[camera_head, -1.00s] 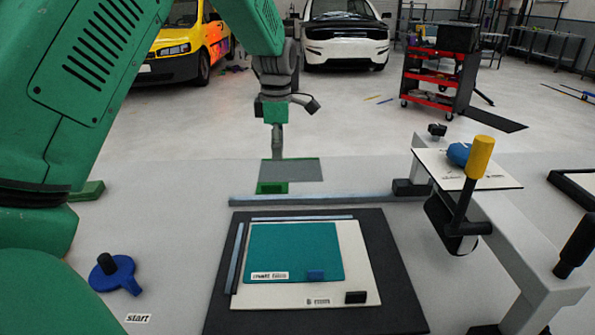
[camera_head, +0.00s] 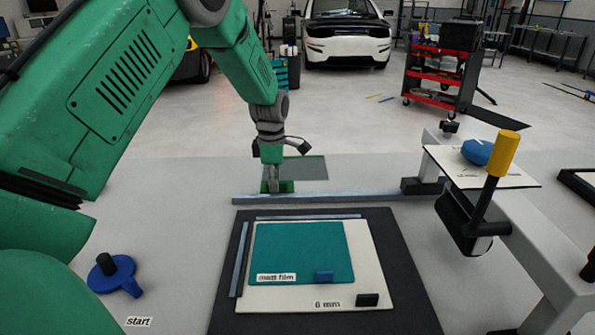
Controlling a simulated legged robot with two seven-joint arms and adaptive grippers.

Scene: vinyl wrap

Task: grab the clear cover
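No thing is labelled as a clear cover. A flat grey rectangle with green edges (camera_head: 306,168) lies at the back of the table, and I cannot tell whether it is the cover. A small green block (camera_head: 287,187) is at its front left corner. My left gripper (camera_head: 271,187) points down at this green block, just behind the long grey rail. Its fingertips look narrow and close together; whether they grip anything is unclear. My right gripper is not in view.
The grey rail (camera_head: 320,198) runs across behind the dark mat (camera_head: 405,290). A grey raised beam (camera_head: 530,255) with a yellow-topped handle (camera_head: 502,153) and a white panel (camera_head: 440,158) stands at right. A blue disc with a black knob (camera_head: 112,274) is at front left.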

